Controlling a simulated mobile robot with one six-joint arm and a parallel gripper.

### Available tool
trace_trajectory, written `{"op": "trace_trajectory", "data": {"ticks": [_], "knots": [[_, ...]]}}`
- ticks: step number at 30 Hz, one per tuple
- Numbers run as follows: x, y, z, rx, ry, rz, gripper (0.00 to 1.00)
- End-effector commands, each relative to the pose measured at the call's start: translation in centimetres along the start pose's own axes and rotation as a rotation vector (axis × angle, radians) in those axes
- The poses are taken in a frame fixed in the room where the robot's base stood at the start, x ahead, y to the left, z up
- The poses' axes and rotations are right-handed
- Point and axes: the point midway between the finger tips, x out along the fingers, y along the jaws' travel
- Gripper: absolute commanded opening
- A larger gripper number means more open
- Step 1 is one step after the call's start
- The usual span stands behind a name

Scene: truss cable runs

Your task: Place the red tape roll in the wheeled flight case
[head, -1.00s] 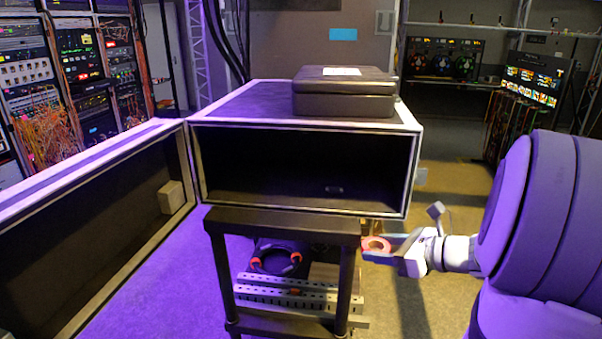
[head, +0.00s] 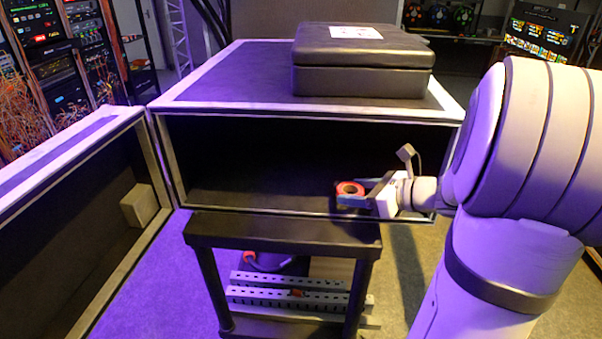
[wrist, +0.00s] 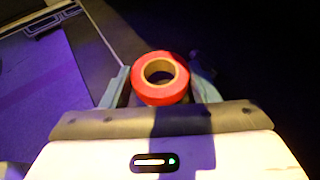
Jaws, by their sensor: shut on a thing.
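The red tape roll (head: 350,189) is held between the fingers of my gripper (head: 356,194), in front of the right part of the flight case opening. In the wrist view the roll (wrist: 160,78) lies flat between the blue fingertips, its tan core facing the camera. The flight case (head: 300,213) is dark with pale edges, and its front is open. Its inside looks empty and dark. I cannot tell whether the roll is just outside the front rim or slightly past it. The case's wheels are not visible.
The case's lid (head: 60,215) stands open at the left, with a small pale block (head: 146,205) on it. A black box (head: 362,62) rests on top of the case. A dark stand (head: 285,228) is in front, with perforated rails (head: 290,298) low down.

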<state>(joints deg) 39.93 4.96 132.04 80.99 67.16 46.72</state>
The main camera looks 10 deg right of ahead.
Motion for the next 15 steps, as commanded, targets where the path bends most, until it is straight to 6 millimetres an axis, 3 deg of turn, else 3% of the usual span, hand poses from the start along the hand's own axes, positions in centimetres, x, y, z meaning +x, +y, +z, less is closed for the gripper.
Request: {"op": "trace_trajectory", "data": {"ticks": [9,15], "knots": [[7.9,0.2,3.5,-0.001,0.001,0.009,0.29],[12.1,0.2,5.2,-0.001,0.001,0.007,0.29]]}}
